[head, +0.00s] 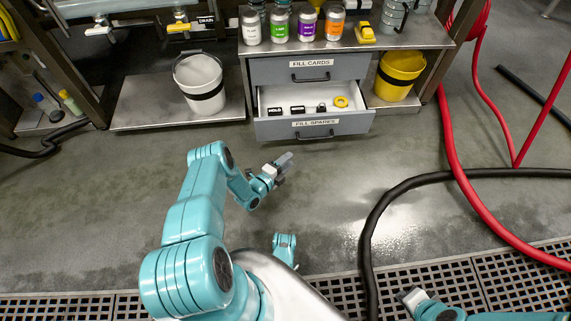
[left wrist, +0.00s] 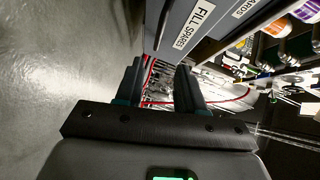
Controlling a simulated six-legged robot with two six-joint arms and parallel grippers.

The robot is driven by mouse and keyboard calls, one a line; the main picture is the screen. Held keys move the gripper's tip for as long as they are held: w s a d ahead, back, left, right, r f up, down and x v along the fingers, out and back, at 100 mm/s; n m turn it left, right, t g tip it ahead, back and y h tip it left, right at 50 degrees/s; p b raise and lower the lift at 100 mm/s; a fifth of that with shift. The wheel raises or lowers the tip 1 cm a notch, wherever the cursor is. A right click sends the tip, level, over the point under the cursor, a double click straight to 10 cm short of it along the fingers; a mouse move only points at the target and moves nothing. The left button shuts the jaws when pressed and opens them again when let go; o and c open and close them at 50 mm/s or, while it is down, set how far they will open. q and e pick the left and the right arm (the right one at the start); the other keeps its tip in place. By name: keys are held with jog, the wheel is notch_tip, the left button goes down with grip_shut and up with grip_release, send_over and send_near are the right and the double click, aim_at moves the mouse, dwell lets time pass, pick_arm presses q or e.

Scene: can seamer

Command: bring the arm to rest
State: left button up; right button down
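My left arm comes up from the lower left in the head view, bent at the elbow. Its gripper (head: 284,163) is over bare floor in front of the cabinet, below the open drawer in the picture. In the left wrist view the two dark fingers (left wrist: 159,88) stand apart with nothing between them. A teal part of mine with a pale block at its end shows at the bottom right of the head view; no fingers can be made out there.
The FILL SPARES drawer (head: 313,126) stands open, holding small black items and a yellow ring (head: 341,101). The FILL CARDS drawer (head: 310,70) is shut. A white bucket (head: 200,82) and yellow bucket (head: 399,75) flank the cabinet. A black hose (head: 372,225) and red hose (head: 455,160) lie right.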

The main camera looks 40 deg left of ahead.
jog(key=shift+s, duration=0.1)
dwell(0.4)
